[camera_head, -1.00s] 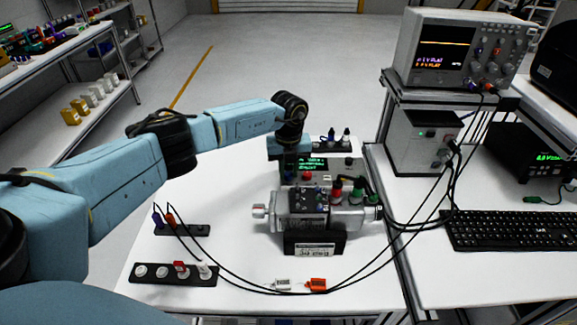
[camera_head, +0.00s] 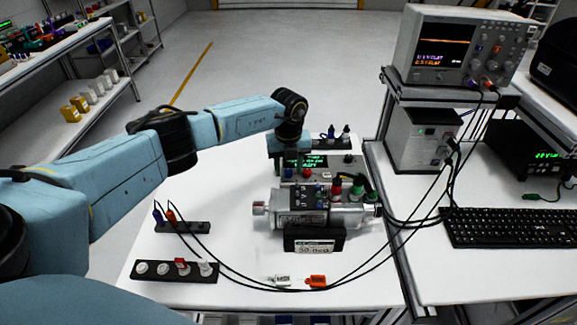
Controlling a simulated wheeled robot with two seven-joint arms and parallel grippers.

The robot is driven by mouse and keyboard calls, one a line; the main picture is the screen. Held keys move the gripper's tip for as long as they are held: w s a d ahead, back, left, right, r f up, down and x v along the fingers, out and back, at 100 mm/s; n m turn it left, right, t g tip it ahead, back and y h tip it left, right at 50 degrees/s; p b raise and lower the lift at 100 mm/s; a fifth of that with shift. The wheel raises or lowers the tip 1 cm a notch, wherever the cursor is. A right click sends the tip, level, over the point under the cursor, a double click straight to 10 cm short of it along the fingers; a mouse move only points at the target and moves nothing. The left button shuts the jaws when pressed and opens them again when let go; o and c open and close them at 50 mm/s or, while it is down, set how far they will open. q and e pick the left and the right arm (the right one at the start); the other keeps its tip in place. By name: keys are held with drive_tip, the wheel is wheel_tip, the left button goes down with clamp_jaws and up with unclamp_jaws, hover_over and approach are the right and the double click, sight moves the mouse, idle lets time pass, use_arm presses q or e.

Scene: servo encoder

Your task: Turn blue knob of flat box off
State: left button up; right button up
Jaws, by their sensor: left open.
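My left arm comes in from the left, and its gripper (camera_head: 287,150) points down behind the metal servo unit (camera_head: 320,218). The fingertips are largely hidden, and nothing shows held in them. Small blue knobs (camera_head: 320,190) show on top of the servo unit. A dark strip behind (camera_head: 318,146) carries a blue part (camera_head: 331,131). My right gripper is not in view.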

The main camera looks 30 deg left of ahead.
sight(288, 171)
use_arm(q)
wheel_tip(288, 171, up, 13)
drive_tip(key=shift+r, duration=0.2)
idle(0.4)
idle(0.3)
